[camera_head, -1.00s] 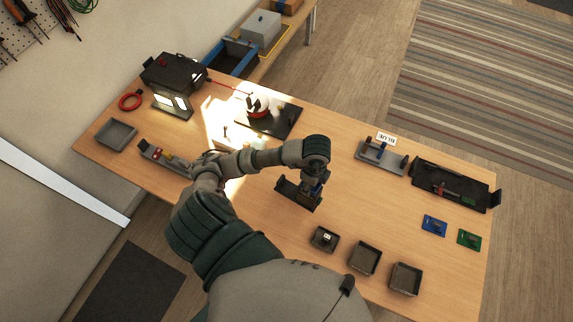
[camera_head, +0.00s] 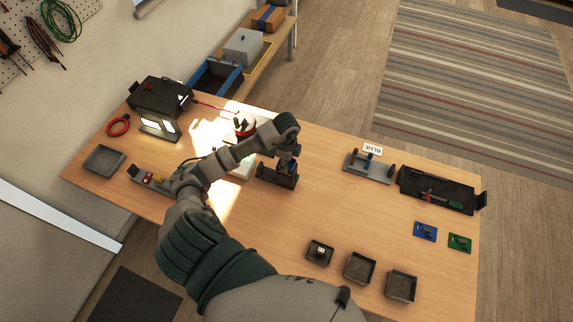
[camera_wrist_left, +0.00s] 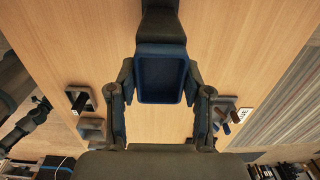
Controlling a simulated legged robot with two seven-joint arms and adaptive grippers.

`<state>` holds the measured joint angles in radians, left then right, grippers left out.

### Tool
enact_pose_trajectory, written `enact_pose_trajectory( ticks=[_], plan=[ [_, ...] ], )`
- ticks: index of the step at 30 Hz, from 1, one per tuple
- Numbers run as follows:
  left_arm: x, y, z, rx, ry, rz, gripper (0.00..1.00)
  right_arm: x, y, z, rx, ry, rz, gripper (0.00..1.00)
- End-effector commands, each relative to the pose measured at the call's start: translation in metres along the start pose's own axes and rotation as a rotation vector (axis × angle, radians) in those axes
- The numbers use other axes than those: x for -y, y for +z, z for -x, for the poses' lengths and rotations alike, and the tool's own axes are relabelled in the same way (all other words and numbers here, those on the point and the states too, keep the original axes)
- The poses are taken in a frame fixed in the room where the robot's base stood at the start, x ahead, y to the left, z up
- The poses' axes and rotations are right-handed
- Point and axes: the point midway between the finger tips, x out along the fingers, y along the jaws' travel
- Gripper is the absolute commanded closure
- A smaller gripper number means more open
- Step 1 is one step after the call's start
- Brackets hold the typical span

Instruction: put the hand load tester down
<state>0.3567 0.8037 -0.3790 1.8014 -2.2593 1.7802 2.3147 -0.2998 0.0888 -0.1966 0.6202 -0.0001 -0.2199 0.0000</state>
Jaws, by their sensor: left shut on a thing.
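My left gripper (camera_head: 287,162) is over the middle of the wooden table, shut on a dark object that I take to be the hand load tester (camera_head: 276,177). In the left wrist view, the hand load tester (camera_wrist_left: 161,80) is a dark body with a blue-edged rectangular face, between the two fingers of the left gripper (camera_wrist_left: 161,100). Wood surface lies behind it. I cannot tell whether its underside touches the table. My right gripper is in neither view.
A grey stand (camera_head: 370,172) with a BLUE label and a long black tray (camera_head: 436,190) are to the right. Several small trays (camera_head: 360,268) line the near edge. A black box (camera_head: 160,95) stands at the far left. Bare table (camera_head: 330,205) lies right of the gripper.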

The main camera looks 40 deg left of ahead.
Motion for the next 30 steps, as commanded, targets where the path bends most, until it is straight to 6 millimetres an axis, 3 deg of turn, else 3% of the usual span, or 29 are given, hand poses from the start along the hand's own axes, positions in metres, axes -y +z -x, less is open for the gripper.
enact_pose_trajectory(
  ticks=[4, 10, 11, 13, 14, 19, 25, 30],
  plan=[
    [0.0, 0.004, -0.022, 0.0, 0.004, 0.002, 1.0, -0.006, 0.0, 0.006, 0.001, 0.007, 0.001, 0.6],
    [0.0, 0.004, -0.026, -0.001, 0.002, 0.002, 1.0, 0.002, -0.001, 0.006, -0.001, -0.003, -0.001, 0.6],
    [0.0, 0.003, -0.026, 0.0, 0.003, 0.001, 0.46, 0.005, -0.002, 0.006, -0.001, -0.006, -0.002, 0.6],
    [-0.001, 0.002, -0.026, 0.001, 0.003, 0.0, 0.28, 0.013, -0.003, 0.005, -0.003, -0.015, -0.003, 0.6],
    [-0.001, 0.002, -0.026, 0.001, 0.003, 0.0, 0.26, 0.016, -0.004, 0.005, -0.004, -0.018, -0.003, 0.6],
    [-0.002, -0.002, -0.024, 0.004, 0.001, 0.0, 0.26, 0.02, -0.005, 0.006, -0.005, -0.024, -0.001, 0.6],
    [-0.001, -0.002, -0.02, 0.004, 0.0, 0.001, 0.26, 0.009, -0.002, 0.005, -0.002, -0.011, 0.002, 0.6],
    [0.001, 0.002, 0.006, 0.0, -0.003, 0.001, 0.26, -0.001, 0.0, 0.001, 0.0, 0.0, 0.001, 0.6]
  ],
)
